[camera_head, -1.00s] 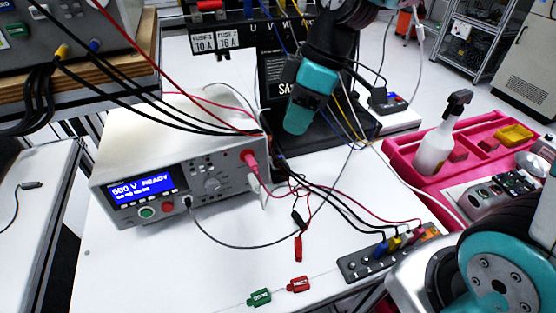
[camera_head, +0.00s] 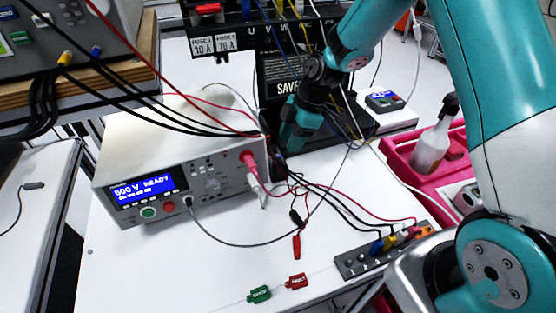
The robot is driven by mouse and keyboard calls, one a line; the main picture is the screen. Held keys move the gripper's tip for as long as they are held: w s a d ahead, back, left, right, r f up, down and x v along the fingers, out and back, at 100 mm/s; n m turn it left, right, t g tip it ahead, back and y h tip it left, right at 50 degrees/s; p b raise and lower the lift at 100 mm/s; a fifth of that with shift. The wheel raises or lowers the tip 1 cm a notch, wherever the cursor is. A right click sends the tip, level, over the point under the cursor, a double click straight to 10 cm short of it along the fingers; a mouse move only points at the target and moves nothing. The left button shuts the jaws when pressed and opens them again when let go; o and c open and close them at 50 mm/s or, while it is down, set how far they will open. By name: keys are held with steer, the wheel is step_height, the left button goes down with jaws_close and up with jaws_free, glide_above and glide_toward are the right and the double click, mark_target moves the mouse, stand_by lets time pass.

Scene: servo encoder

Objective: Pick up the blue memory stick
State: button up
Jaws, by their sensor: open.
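I cannot make out a blue memory stick in the head view; it may be hidden or too small to tell. My gripper (camera_head: 290,143) hangs at the end of my teal and black arm, in front of the black panel and just behind the right end of the white tester. It is open, and I see nothing held in it. Its fingertips are dark and partly lost against the black base behind.
The white tester (camera_head: 222,196) with a lit screen stands on the white bench. A grey terminal strip (camera_head: 357,262) with plugs lies front right. Green (camera_head: 259,294) and red (camera_head: 297,281) tags lie in front. Loose cables cross the middle. A pink tray (camera_head: 398,158) holds a spray bottle (camera_head: 432,150).

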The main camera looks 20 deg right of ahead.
mark_target(280, 156)
steer(key=x, duration=0.1)
steer(key=p+x, duration=0.1)
steer(key=x, duration=0.3)
steer(key=shift+w+p, duration=0.3)
steer(key=shift+w, duration=0.05)
jaws_close()
